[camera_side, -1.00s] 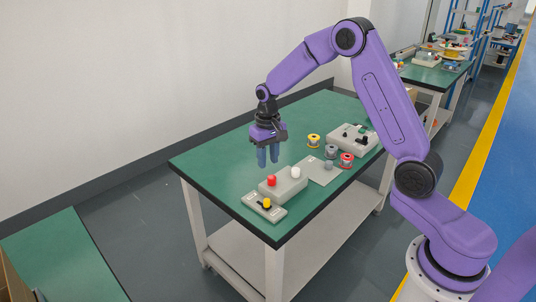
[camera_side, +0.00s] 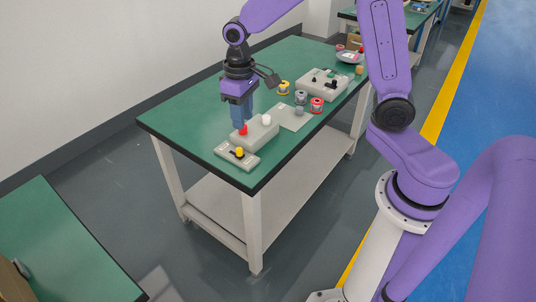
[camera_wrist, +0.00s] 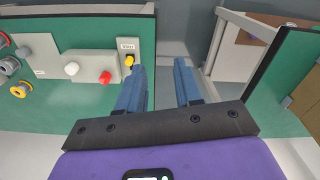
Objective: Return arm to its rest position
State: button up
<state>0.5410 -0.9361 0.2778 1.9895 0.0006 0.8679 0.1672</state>
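My gripper (camera_side: 240,115) is above the near left part of a green worktable (camera_side: 190,105), fingers pointing down. In the wrist view the two blue fingers (camera_wrist: 160,85) stand apart with nothing between them, so it is open and empty. In the side view the fingers appear just above and behind the red button (camera_side: 243,131) on a grey box (camera_side: 262,136); I cannot tell the exact gap. In the wrist view the red button (camera_wrist: 104,77) is left of the fingers, clear of them.
A small plate with a yellow knob (camera_side: 239,152) sits near the front edge. A white button (camera_side: 266,119), a grey plate (camera_side: 292,115), several spools (camera_side: 317,105) and another control box (camera_side: 322,84) stand further right. A second green table (camera_side: 60,245) is at lower left.

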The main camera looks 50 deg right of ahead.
jog(key=s+r+n, duration=0.3)
jog(key=s+n, duration=0.7)
jog(key=s, duration=1.5)
jog(key=shift+s+d, duration=0.25)
jog(key=shift+s, duration=0.05)
dwell(0.9)
